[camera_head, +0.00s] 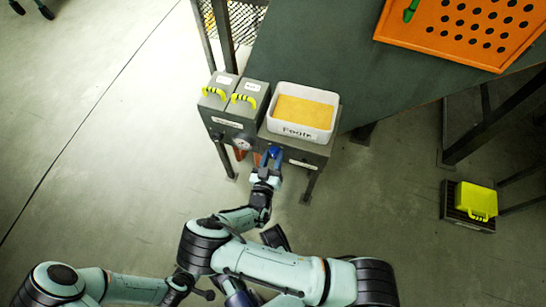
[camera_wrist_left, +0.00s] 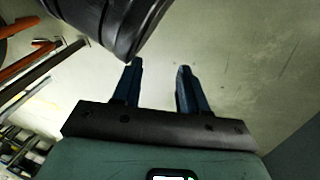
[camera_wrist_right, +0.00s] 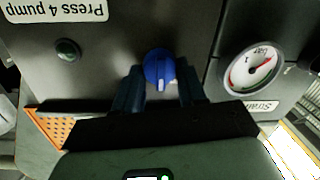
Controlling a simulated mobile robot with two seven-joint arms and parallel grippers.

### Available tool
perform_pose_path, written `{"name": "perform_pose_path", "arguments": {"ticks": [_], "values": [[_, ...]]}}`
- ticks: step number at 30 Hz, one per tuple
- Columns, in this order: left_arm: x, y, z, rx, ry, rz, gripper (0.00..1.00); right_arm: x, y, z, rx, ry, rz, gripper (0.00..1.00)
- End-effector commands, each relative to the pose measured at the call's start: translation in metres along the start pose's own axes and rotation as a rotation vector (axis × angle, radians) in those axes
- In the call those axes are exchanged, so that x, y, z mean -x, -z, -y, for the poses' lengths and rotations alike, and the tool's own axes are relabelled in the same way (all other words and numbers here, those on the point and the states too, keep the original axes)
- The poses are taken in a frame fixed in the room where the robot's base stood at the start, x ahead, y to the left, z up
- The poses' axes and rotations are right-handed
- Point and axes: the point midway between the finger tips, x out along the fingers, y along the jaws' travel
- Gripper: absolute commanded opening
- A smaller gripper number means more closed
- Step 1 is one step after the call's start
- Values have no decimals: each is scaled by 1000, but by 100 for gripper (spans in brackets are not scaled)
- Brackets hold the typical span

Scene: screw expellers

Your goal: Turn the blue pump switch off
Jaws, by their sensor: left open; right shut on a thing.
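The blue pump switch (camera_wrist_right: 160,70) is a round knob with a pale pointer line, on the dark front panel (camera_wrist_right: 110,55) of the press. In the right wrist view the two fingers of my right gripper (camera_wrist_right: 158,88) stand on either side of the knob and are shut on it. In the head view the right gripper (camera_head: 268,160) reaches the front of the grey unit, and the knob is mostly hidden by the fingers. My left gripper (camera_wrist_left: 160,85) is open and empty above the floor in the left wrist view.
A dark green indicator (camera_wrist_right: 67,50) and a round gauge (camera_wrist_right: 252,70) flank the knob. A white tray (camera_head: 326,122) with yellow contents sits on top, beside boxes with yellow handles (camera_head: 243,101). A yellow case (camera_head: 474,200) stands at right.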

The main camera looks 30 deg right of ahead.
Motion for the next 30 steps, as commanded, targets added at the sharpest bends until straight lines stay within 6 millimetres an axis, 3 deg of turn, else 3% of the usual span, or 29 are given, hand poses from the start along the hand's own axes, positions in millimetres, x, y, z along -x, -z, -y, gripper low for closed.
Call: {"name": "perform_pose_path", "arguments": {"ticks": [15, 30], "values": [[7, 9, -8, -8, -14, -28, 43, 0, 0, 2, 455, -16, 35, 10], [9, 12, -10, -10, -18, -38, 43, 1, 0, 3, 661, -24, 50, 10]]}}
